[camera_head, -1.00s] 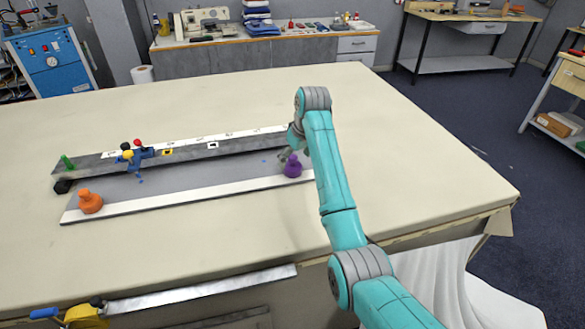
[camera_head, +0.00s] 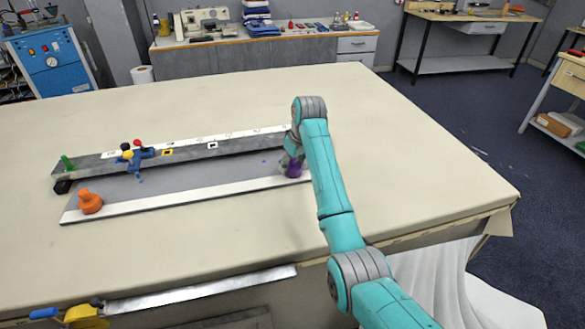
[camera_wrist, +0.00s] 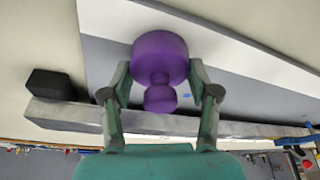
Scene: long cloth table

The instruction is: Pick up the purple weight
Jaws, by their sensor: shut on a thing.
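The purple weight (camera_head: 293,170) stands at the right end of the grey board, by its white front strip. In the wrist view the purple weight (camera_wrist: 160,62) shows its wide round base and smaller knob between my two fingers. My gripper (camera_head: 290,158) has come down over it and is shut on it, with a finger touching each side. In the wrist view my gripper (camera_wrist: 160,75) is seen with its fingers along both sides of the weight. In the head view the gripper and arm partly cover the weight.
An orange weight (camera_head: 90,202) stands at the board's left end. A green piece (camera_head: 67,162) and a blue holder with red, black and yellow knobs (camera_head: 137,155) are on the long grey rail (camera_head: 215,150). The cloth table (camera_head: 420,150) is clear to the right.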

